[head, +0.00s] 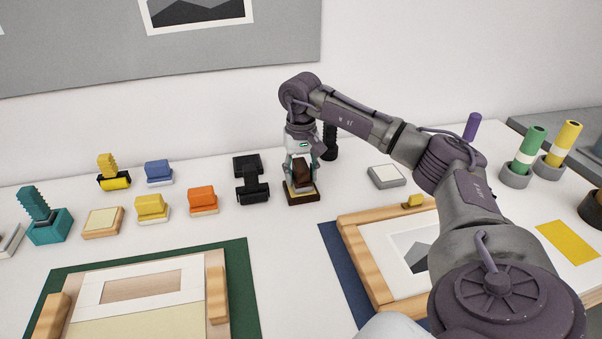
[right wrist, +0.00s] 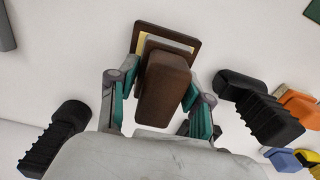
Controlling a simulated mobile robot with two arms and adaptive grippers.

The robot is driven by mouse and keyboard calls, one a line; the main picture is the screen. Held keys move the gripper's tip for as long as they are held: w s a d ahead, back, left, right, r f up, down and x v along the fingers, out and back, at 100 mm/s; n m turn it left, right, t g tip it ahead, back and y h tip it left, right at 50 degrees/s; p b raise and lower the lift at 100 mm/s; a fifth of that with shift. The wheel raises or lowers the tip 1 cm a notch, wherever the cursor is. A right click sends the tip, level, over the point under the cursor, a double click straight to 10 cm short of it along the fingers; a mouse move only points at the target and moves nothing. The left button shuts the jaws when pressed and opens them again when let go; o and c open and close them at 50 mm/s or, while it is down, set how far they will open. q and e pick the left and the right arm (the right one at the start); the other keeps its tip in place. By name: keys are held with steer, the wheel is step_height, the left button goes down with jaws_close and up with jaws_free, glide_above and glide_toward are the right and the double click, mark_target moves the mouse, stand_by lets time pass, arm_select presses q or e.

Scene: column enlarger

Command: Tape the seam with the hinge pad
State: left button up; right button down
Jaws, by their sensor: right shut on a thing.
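My right gripper (head: 301,165) is shut on a dark brown block (head: 302,173), which also shows between the fingers in the right wrist view (right wrist: 165,88). The block is at a dark brown square tray (head: 303,199) with a pale inside; I cannot tell whether it still touches it. I cannot tell for sure that this block is the hinge pad. On a green mat (head: 240,285) at the front left, a white window mount (head: 88,294) meets a cream board (head: 135,320) along a straight edge, seemingly the seam. Wooden blocks stand at its sides. My left gripper is out of view.
Left of the tray stand a black tool (head: 252,185), an orange block (head: 202,199), yellow and blue blocks, and a teal holder (head: 50,227). A wooden frame (head: 365,265) lies on a blue mat at right, partly behind my arm. A grey-rimmed pad (head: 386,177) lies beyond it.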

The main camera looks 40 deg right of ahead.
mark_target(301, 163)
steer(key=shift+f+b, duration=0.3)
steer(key=shift+f, duration=0.2)
stand_by(0.6)
steer(key=shift+f, duration=0.1)
stand_by(1.0)
step_height(301, 163, up, 7)
steer(key=p, duration=0.6)
stand_by(0.5)
stand_by(0.5)
